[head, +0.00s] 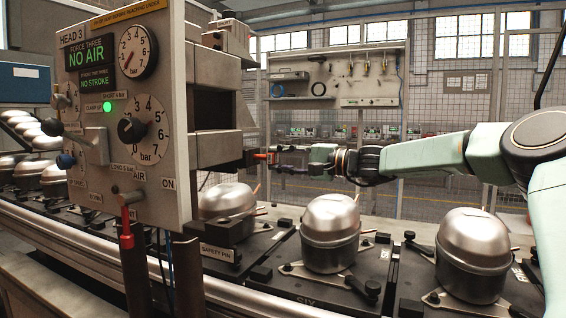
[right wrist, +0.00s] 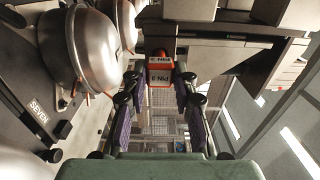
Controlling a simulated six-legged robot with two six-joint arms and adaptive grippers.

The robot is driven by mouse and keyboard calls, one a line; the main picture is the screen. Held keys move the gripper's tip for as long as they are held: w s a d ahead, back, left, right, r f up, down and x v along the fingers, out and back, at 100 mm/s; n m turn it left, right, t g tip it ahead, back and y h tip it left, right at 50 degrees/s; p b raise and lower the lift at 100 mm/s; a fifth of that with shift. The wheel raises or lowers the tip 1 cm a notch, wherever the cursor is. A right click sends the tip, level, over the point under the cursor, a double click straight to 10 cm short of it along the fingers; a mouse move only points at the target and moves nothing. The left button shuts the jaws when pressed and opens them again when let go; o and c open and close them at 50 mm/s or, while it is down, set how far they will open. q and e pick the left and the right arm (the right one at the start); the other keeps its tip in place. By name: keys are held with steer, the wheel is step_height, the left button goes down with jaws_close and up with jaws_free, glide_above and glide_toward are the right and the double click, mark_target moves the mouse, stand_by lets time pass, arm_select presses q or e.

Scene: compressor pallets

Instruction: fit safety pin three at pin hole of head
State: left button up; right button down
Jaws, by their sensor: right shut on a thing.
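Safety pin three (head: 262,156) is a small red-orange piece. In the right wrist view its block (right wrist: 160,74) carries the label PIN 3. My right gripper (head: 275,157) is shut on it, level, at the right side of the head (head: 130,110), the grey unit marked HEAD 3. In the right wrist view the fingers (right wrist: 160,86) flank the block, and its far end meets or nears the dark underside of the head. The pin hole is hidden, so I cannot tell whether the pin is in it. My left gripper is not in view.
A dark block labelled SAFETY PIN (head: 230,229) stands below the head. Silver compressors (head: 330,232) sit on dark pallets along the conveyor; one (right wrist: 95,50) is close at the left in the right wrist view. A red-handled lever (head: 126,235) hangs under the panel.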

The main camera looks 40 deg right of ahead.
mark_target(257, 157)
steer(key=shift+w+a+b, duration=0.35)
steer(key=shift+w+b, duration=0.1)
steer(key=shift+w, duration=0.1)
steer(key=shift+b+x, duration=0.6)
steer(key=shift+x, duration=0.5)
steer(key=c, duration=1)
jaws_free()
